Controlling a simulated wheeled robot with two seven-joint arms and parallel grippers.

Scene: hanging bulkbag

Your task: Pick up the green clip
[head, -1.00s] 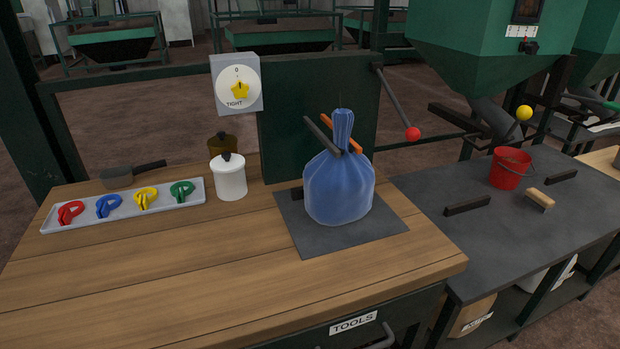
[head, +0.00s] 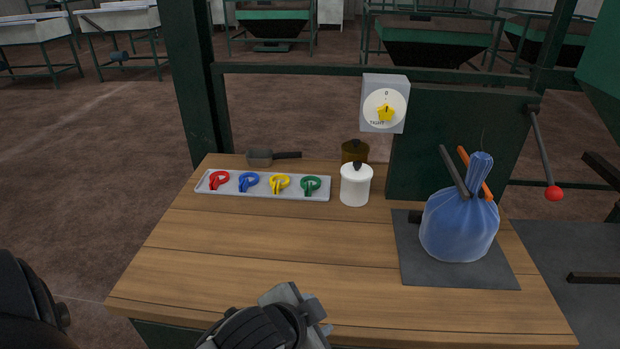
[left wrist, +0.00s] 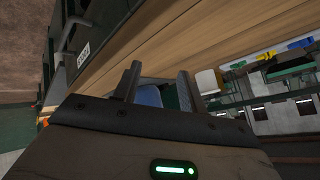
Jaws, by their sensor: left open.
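The green clip (head: 311,186) lies at the right end of a pale tray (head: 262,194) on the wooden bench in the head view. A yellow clip (head: 280,183), a blue clip (head: 249,182) and a red clip (head: 219,180) lie to its left. My left gripper (left wrist: 159,70) is open in the left wrist view, with nothing seen between its fingers. In the head view, part of my left arm shows at the bottom centre, over the near bench edge and well apart from the tray. My right gripper is not in view.
A white lidded jar (head: 356,187) stands right of the tray, with a brown jar (head: 354,152) behind. A dark scoop (head: 262,157) lies behind the tray. A tied blue bag (head: 459,226) stands on a dark mat (head: 420,270). The bench's middle is clear.

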